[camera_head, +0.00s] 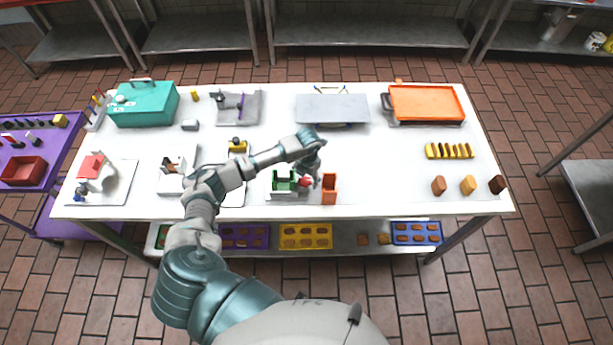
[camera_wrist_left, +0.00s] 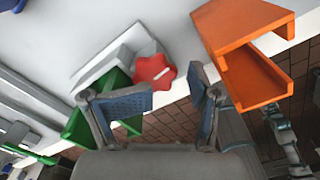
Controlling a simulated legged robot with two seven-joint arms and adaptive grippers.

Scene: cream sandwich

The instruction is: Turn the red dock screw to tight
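The red dock screw (camera_head: 305,182) is a small lobed knob at the right side of a green dock (camera_head: 283,181) on a light base near the table's front edge. My left gripper (camera_head: 312,172) is above and beside the knob. In the wrist view its two blue-padded fingers (camera_wrist_left: 172,100) are apart with nothing clearly between them. The knob appears beyond the left finger. My right gripper is not in view.
An orange open holder (camera_head: 329,190) stands close to the right of the knob, near the right finger. The white table (camera_head: 400,185) is clear further right, up to the brown and tan pieces (camera_head: 467,185). A white station (camera_head: 172,182) stands left, past my arm.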

